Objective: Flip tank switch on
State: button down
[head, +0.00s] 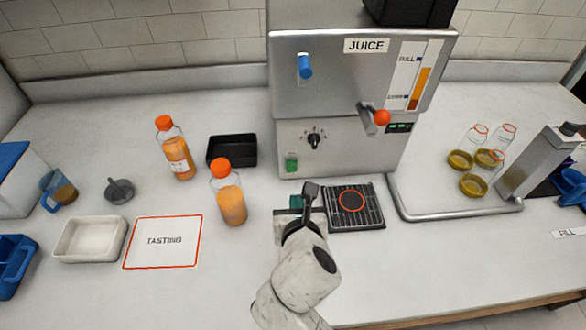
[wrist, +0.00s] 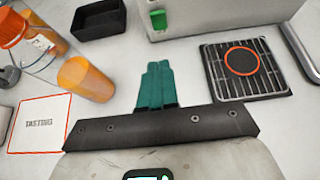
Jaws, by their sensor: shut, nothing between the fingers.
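The juicer (head: 340,150) is a grey metal machine with a JUICE label. A small green switch (head: 291,163) sits low on its front left; it also shows in the wrist view (wrist: 160,20). A blue lever (head: 305,66) sits higher on the tank front, and a black dial (head: 313,140) lies between them. No label marks which is the tank switch. My gripper (head: 296,202) is in front of the green switch, apart from it. In the wrist view, its teal fingers (wrist: 157,72) are together and empty, pointing toward the green switch.
A drip grate (head: 371,222) lies right of my gripper. An orange-ball tap handle (head: 381,117) juts above it. Juice bottles (head: 228,195) (head: 174,150) and a black tray (head: 232,152) stand to the left. Jars stand on the right.

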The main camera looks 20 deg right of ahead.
jog(key=shift+w, duration=0.1)
send_near(291, 165)
jog(key=f, duration=0.2)
jog(key=w+f, duration=0.1)
jog(key=shift+d+f, duration=0.2)
jog(key=shift+f, duration=0.15)
jog(key=w, duration=0.2)
jog(key=w+d+r, duration=0.1)
jog(key=shift+w, duration=0.4)
